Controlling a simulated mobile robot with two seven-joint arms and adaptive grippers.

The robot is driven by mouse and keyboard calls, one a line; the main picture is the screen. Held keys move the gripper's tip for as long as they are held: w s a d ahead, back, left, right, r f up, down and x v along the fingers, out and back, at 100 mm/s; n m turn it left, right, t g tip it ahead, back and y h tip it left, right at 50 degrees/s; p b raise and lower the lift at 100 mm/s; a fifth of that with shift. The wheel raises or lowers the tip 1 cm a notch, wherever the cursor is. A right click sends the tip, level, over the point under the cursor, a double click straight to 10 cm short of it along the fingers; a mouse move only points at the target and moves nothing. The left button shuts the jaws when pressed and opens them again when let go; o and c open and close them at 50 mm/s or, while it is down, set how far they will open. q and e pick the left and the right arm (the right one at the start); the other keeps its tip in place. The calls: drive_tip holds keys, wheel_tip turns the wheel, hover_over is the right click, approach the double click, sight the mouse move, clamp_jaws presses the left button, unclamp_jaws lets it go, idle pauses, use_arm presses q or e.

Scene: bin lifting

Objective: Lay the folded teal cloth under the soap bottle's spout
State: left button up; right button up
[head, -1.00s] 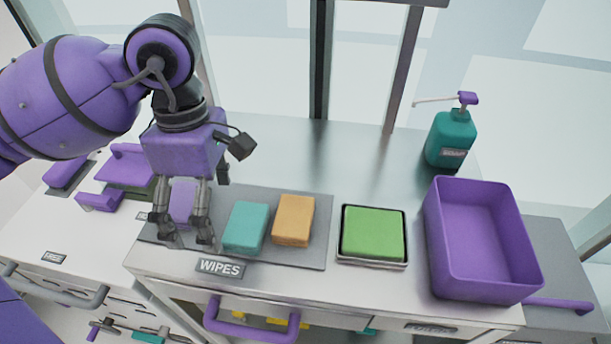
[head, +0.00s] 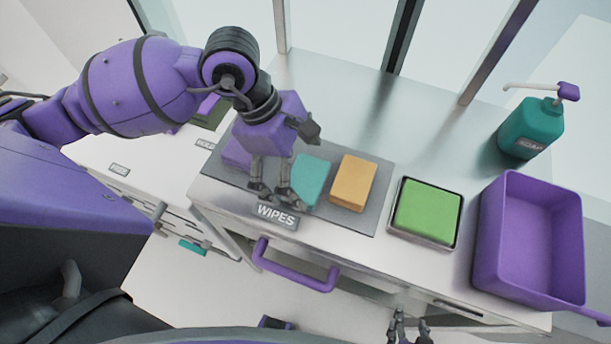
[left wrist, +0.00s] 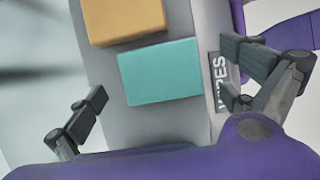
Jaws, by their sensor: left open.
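The folded teal cloth (head: 312,178) lies on the grey wipes mat (head: 372,222), left of an orange folded cloth (head: 353,182). My left gripper (head: 270,192) is open and empty, pointing down just left of the teal cloth. In the left wrist view the teal cloth (left wrist: 160,72) shows ahead of the spread fingers (left wrist: 165,95), not held. The teal soap bottle (head: 530,130) stands at the back right, its pale spout (head: 520,87) pointing left. My right gripper (head: 410,330) shows at the bottom edge, partly cut off, fingers apart, clear of the counter.
A purple folded cloth (head: 237,156) lies at the mat's left end. A green sponge-like block (head: 428,211) sits in a metal tray (head: 425,241). A purple bin (head: 525,275) stands at the right, in front of the bottle. The counter behind the mat is bare.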

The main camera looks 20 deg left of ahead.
use_arm(q)
drive_tip(key=shift+d+f, duration=0.25)
drive_tip(key=shift+f, duration=0.4)
drive_tip(key=c, duration=1.3)
drive_tip(key=shift+r, duration=0.15)
